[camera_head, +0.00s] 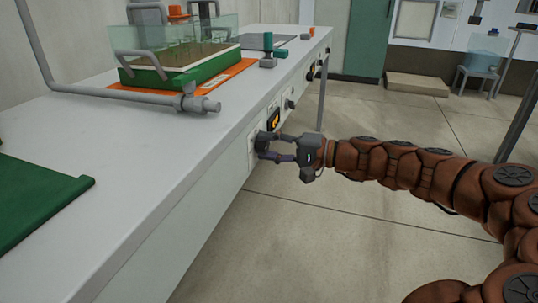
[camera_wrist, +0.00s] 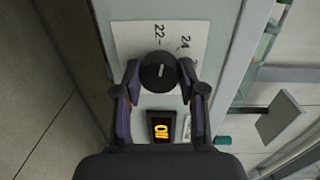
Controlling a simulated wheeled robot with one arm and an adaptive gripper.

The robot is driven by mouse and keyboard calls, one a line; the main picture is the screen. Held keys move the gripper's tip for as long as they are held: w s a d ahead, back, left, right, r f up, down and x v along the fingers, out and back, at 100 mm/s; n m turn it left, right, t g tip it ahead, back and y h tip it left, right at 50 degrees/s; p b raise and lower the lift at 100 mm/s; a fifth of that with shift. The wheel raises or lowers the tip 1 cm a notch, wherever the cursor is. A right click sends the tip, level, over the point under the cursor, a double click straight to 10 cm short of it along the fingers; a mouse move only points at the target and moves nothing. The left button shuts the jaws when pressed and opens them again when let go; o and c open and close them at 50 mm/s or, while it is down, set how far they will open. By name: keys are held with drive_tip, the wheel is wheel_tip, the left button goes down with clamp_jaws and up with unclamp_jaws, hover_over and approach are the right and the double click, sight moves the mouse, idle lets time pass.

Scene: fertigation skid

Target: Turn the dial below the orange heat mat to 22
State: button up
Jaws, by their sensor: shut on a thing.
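The orange heat mat (camera_head: 205,88) lies on the bench under a green tray (camera_head: 190,70). Below it on the bench's front face, my gripper (camera_head: 262,146) reaches in from the right and hides the dial in the head view. In the wrist view the dial (camera_wrist: 158,72) is a round black knob with a short light line pointing roughly up. My gripper (camera_wrist: 159,74) is shut on the dial, one finger on each side. A white scale plate (camera_wrist: 135,38) behind it shows 22 above the dial and 24 at upper right. The line's exact reading is too small to tell.
A small display with orange characters (camera_wrist: 160,127) sits beside the dial, partly framed by my fingers. Further dials (camera_head: 290,104) and displays line the same bench face. A grey pipe (camera_head: 160,98) runs over the bench top.

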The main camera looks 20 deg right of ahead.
drive_tip(key=shift+n+b, duration=0.95)
drive_tip(key=shift+n, duration=0.05)
drive_tip(key=o, duration=1.2)
drive_tip(key=shift+c, duration=0.2)
drive_tip(key=shift+s+d, duration=0.1)
drive_tip(key=v, duration=1.1)
drive_tip(key=shift+s+d, duration=0.25)
drive_tip(key=shift+s, duration=0.05)
